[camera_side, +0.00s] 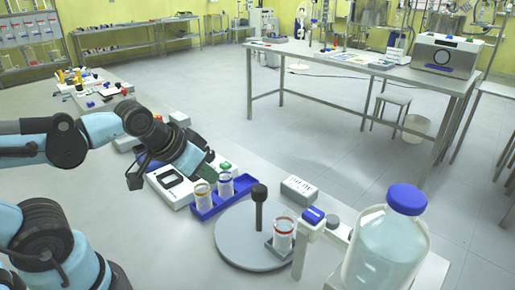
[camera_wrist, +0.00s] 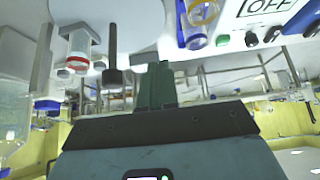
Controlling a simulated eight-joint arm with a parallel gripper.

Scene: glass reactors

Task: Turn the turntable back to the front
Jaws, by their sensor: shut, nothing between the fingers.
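The turntable is a round grey disc (camera_side: 238,236) on the bench, also at the top of the wrist view (camera_wrist: 138,14). A dark upright post with a knob (camera_side: 259,206) stands on it; the post also shows in the wrist view (camera_wrist: 112,58). A vial with a red band (camera_side: 283,238) sits in a small holder at the disc's right edge, also in the wrist view (camera_wrist: 78,50). My gripper (camera_side: 208,166) is shut and empty, above the bench behind and left of the disc, apart from the post. Its green fingers (camera_wrist: 155,70) point toward the disc in the wrist view.
A blue rack (camera_side: 206,211) with two banded vials (camera_side: 202,196) stands just behind left of the disc. A white instrument (camera_side: 172,186) lies under my gripper. A white post with a blue top (camera_side: 306,235) and a large blue-capped bottle (camera_side: 385,245) stand close on the right.

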